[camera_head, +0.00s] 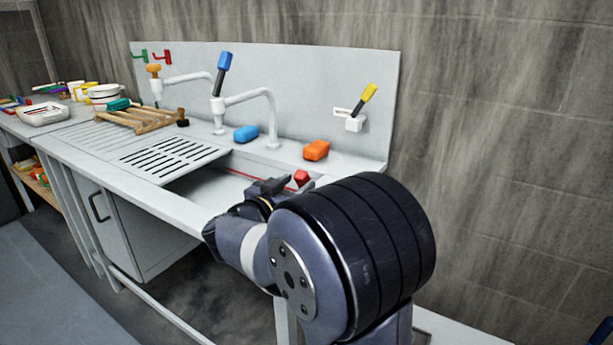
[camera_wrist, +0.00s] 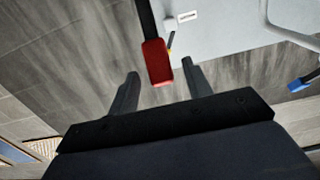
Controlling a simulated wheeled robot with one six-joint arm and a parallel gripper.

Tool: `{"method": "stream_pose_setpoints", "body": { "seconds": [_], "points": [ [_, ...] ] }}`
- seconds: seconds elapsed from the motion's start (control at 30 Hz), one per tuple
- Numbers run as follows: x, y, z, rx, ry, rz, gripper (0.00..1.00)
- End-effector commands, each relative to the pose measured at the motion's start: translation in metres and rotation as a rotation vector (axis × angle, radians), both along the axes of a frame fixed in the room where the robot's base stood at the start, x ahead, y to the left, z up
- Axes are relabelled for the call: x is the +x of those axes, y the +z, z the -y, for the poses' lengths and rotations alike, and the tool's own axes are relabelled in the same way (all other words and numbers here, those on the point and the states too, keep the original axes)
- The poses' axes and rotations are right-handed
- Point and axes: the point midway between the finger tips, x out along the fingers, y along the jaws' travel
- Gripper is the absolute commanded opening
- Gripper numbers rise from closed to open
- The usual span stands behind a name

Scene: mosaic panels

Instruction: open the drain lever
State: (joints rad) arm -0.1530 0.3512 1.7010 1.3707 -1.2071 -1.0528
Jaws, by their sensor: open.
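A red-handled lever (camera_head: 301,178) stands at the front right of the sink. In the wrist view its red grip (camera_wrist: 157,63) hangs on a dark stem. A yellow-handled lever (camera_head: 368,93) sits on a small white wall box; the label beside it is too small to read. My gripper (camera_head: 268,187) is open just left of the red grip in the head view. In the wrist view the red grip appears between my fingertips (camera_wrist: 160,74), with gaps on both sides. I cannot tell how deep it lies between them. My forearm hides part of the sink.
A white tap with a blue-handled lever (camera_head: 223,70) rises behind the sink (camera_head: 222,183). Blue (camera_head: 246,134) and orange (camera_head: 316,150) blocks lie on the back ledge. The backsplash (camera_head: 310,85) stands close behind.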

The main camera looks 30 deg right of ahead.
Motion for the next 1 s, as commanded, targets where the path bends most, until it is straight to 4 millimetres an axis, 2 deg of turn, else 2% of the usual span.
{"method": "stream_pose_setpoints", "body": {
  "seconds": [0.1,0.3,0.7,1.0],
  "points": [
    [0.012,-0.001,0.02,0.0,-0.005,0.001,0.47],
    [0.025,0.0,0.041,0.0,-0.002,0.001,0.47],
    [0.03,0.0,0.047,-0.001,0.0,0.001,0.47],
    [0.029,0.0,0.046,0.0,0.0,0.0,0.23]
  ]
}}
